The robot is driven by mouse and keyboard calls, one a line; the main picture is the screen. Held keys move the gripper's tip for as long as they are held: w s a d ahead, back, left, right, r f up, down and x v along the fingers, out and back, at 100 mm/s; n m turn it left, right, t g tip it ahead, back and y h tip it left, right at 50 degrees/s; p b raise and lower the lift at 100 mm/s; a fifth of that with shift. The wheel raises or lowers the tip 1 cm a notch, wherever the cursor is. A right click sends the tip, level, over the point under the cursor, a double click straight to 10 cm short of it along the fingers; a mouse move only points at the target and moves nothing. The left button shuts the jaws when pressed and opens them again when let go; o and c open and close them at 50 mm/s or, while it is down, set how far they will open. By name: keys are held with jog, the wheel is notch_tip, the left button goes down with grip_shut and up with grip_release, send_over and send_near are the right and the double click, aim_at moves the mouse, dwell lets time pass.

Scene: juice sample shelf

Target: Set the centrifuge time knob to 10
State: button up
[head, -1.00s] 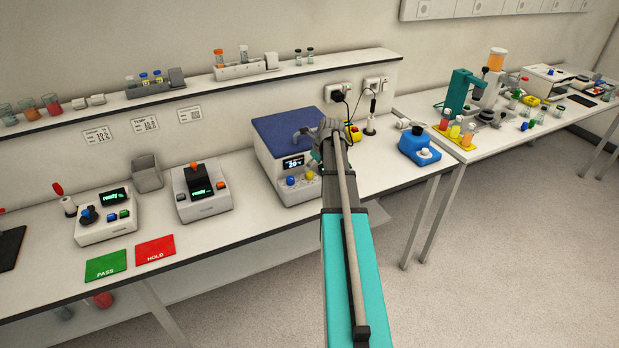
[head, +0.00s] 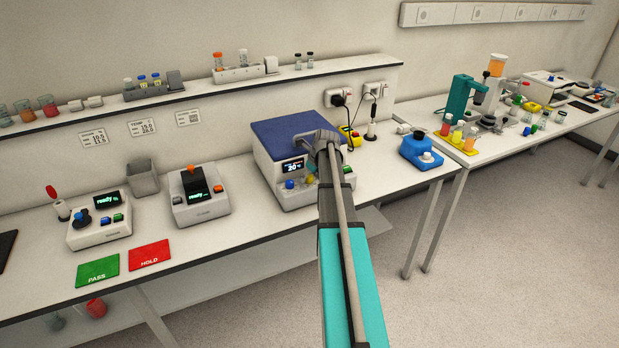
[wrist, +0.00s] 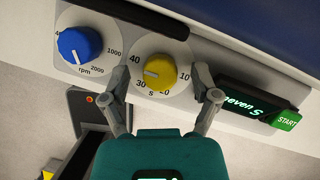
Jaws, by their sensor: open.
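The centrifuge (head: 262,160) is a pale box with a blue lid on the bench. Its yellow time knob (wrist: 158,73) is in the wrist view, on a dial marked 10, 20, 30 and 40 with an "s". A pale line shows on the knob's face; I cannot tell exactly which number it points to. My gripper (wrist: 162,85) is open, with one finger on each side of the yellow knob and a gap on both sides. In the head view my arm hides part of the front panel.
A blue rpm knob (wrist: 80,48) sits left of the yellow knob. A lit display (wrist: 245,103) and green START button (wrist: 286,121) are to its right, near the right finger. A blue device (head: 421,152) stands on the bench right of the centrifuge.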

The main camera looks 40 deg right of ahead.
grip_shut()
jog(key=shift+n, duration=0.4)
jog(key=n+y, duration=0.1)
jog(key=n, duration=0.1)
jog(key=shift+d+n, duration=0.15)
jog(key=shift+n, duration=0.15)
jog(key=n+y, duration=0.1)
jog(key=n, duration=0.1)
jog(key=n+g, duration=0.1)
jog(key=n, duration=0.1)
jog(key=shift+w+n+y, duration=0.1)
jog(key=shift+n+y, duration=0.2)
jog(key=shift+y, duration=0.1)
jog(key=n+g, duration=0.2)
jog(key=n, duration=0.2)
jog(key=shift+y, duration=0.4)
jog(key=shift+n+g, duration=0.6)
jog(key=shift+n, duration=1.2)
